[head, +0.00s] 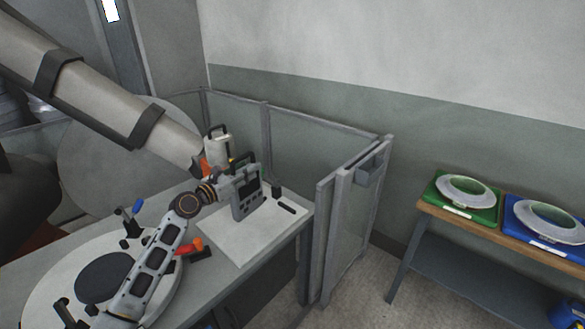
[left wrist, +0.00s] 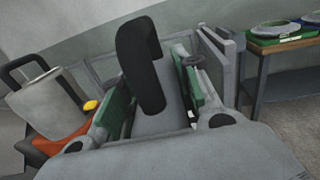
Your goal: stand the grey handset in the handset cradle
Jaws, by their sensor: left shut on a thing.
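The grey handset (head: 247,198), with a dark screen and buttons, is upright over a white board on the bench. I cannot tell whether its lower edge touches the board. My left gripper (head: 229,182) is shut on it from the left. In the left wrist view, the green-padded fingers (left wrist: 150,112) flank a grey part, and a black curved handle (left wrist: 141,65) rises in front. A small black block (head: 277,191) and a flat black bar (head: 287,208) are on the board just right of the handset. I cannot tell whether these are the handset cradle. My right gripper is not in view.
The white board (head: 228,246) has bare room in front. A white container (head: 218,148) with orange below stands behind the gripper. A red-orange tool (head: 195,248) lies left of the board. Fence panels (head: 345,210) carry a grey box (head: 371,166). A thick banded tube (head: 100,95) reaches in above.

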